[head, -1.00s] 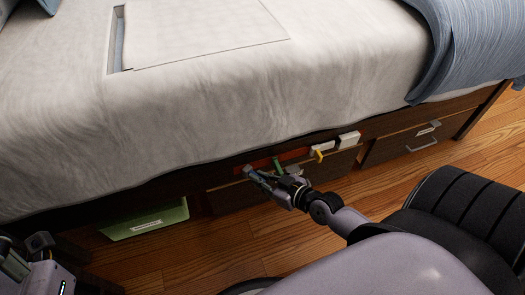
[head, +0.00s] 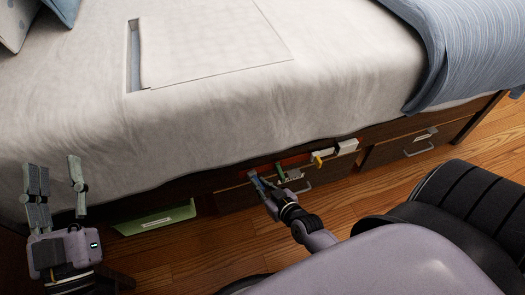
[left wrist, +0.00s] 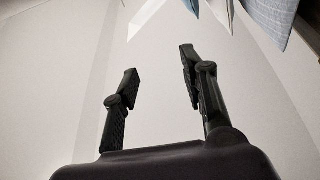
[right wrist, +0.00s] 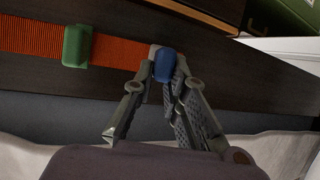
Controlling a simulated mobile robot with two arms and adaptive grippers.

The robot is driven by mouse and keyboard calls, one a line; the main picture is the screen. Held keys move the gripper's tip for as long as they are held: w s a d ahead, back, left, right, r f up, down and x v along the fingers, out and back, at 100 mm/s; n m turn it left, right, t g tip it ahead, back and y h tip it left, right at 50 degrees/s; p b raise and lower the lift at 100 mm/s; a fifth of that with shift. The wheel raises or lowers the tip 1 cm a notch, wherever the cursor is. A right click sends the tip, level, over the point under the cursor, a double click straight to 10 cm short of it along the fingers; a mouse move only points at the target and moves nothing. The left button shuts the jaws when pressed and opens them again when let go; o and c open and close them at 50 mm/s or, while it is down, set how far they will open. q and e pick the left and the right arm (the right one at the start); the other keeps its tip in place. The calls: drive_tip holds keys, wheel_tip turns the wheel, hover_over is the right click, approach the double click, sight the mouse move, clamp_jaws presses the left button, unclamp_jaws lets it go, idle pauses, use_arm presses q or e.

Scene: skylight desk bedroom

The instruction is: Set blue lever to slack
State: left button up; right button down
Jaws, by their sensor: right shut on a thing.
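The blue lever (right wrist: 165,66) sits between my right gripper's fingertips (right wrist: 160,75) in the right wrist view, at the end of an orange ribbed strip (right wrist: 30,38). The right gripper is shut on it. In the head view, my right gripper (head: 260,185) reaches to the left end of the orange strip on the bed frame, and its fingers partly hide the lever. A green lever (right wrist: 77,45) stands on the strip, apart from the gripper; it also shows in the head view (head: 280,171). My left gripper (head: 57,190) is open and empty at the left, beside the bed.
A yellow lever (head: 318,158) and white blocks (head: 347,146) are farther right on the bed frame. Drawers with handles (head: 418,150) lie below and right. Wooden floor (head: 190,260) is open in front.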

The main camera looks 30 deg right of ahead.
drive_tip(key=shift+a+m+h+p, duration=0.3)
drive_tip(key=shift+m+p, duration=0.1)
drive_tip(key=shift+p, duration=0.25)
use_arm(q)
wheel_tip(320, 180, down, 15)
drive_tip(key=s+a+g+y+p, duration=0.1)
drive_tip(key=a+g+y, duration=0.1)
drive_tip(key=g, duration=0.7)
drive_tip(key=shift+s+a+y+p, duration=0.35)
drive_tip(key=shift+s+y, duration=0.05)
drive_tip(key=shift+y, duration=0.2)
use_arm(e)
drive_tip(key=shift+a+m+h, duration=0.15)
drive_tip(key=shift+m+h, duration=0.25)
drive_tip(key=shift+h, duration=0.2)
drive_tip(key=c, duration=1.9)
unclamp_jaws()
drive_tip(key=v, duration=1.2)
drive_tip(key=shift+a, duration=0.1)
